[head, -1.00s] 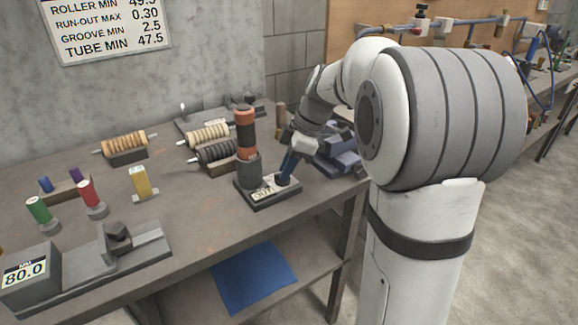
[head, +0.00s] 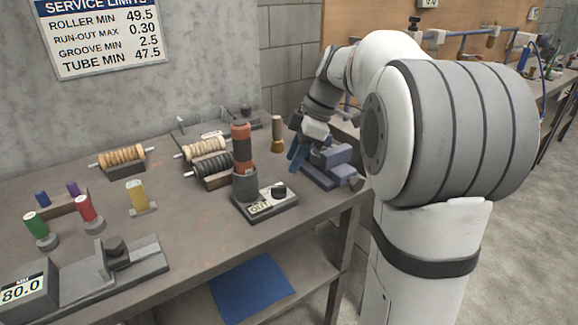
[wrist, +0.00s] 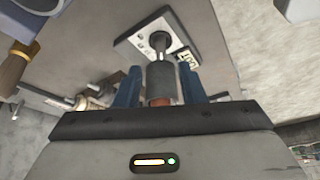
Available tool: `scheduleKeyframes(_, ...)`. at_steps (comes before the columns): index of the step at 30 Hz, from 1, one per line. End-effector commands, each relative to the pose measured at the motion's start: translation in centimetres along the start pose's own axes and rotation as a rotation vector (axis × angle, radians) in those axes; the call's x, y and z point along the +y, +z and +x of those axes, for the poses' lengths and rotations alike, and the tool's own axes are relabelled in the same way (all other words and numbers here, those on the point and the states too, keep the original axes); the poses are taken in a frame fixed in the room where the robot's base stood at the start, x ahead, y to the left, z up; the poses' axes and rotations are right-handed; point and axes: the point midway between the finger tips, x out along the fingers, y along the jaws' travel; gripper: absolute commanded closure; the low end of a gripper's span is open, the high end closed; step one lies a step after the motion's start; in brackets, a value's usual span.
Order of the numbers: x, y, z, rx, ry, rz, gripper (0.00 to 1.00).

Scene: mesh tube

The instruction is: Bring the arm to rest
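My gripper (head: 297,158) hangs above the bench, behind and to the right of the tester and close to the blue vise. Its blue fingers stand apart with nothing held in the wrist view (wrist: 161,88). The tester (head: 268,206) is a dark base with an "OUT" label and a black knob (head: 279,191). A rust-and-black tube (head: 241,146) stands upright in its grey cup (head: 245,184). In the wrist view the cup (wrist: 161,75) shows beyond the gap between the fingers. My forearm hides part of the bench's right end.
A blue vise (head: 328,166) and a wooden-handled tool (head: 277,134) are close to my gripper. Ribbed rollers (head: 207,150) lie on stands behind the tube. Coloured bobbins (head: 86,209) and a gauge reading 80.0 (head: 22,289) are at left.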

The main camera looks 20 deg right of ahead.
Motion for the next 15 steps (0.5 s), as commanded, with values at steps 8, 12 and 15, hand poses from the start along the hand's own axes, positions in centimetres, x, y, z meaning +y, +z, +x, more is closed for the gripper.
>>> scheduleKeyframes(8, 0.0, 0.0, -0.6, 0.000, 0.001, 0.000, 0.64)
scheduleKeyframes(12, -0.1, -0.1, -0.7, -0.002, 0.001, 0.006, 0.64)
scheduleKeyframes(15, -1.1, -0.5, -1.1, -0.018, 0.006, 0.058, 0.64)
